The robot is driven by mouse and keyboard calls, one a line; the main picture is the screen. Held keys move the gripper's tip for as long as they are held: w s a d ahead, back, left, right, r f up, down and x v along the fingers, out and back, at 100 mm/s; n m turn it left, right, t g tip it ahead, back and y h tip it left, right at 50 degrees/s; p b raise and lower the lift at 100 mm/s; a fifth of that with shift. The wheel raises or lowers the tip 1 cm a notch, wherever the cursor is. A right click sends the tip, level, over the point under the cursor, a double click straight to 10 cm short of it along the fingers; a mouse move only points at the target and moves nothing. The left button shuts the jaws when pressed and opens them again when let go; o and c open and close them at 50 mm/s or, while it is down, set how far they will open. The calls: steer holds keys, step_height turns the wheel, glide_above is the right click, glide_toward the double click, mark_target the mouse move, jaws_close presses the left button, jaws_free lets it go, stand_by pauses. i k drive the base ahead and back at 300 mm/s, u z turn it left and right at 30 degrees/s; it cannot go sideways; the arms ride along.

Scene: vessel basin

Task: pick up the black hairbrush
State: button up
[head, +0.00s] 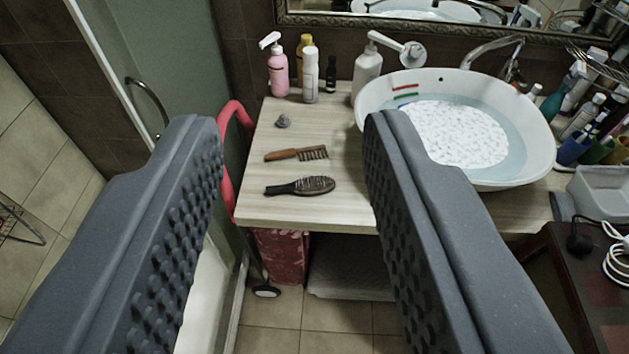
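The black hairbrush (301,187) lies on the light wood counter (272,214) near its front edge. Its dark handle points left and its oval brown head with bristles is on the right. A brown wooden brush (296,154) with dark bristles lies just behind it, apart from it. My gripper (295,128) is wide open and empty. Its two grey, studded fingers frame the hairbrush from left and right, and it appears between them, farther off. Nothing hides the hairbrush.
Bottles, including a pink pump bottle (278,67), stand at the counter's back. A white basin (540,150) with water is on the right. A red curved rail (227,160) rises by the counter's left edge. A brown table (565,275) with a cable is at lower right.

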mark_target(316, 185)
steer(key=z, duration=1.75)
steer(key=k, duration=1.05)
steer(key=u, duration=1.25)
steer(key=i, duration=1.65)
steer(key=z, duration=0.1)
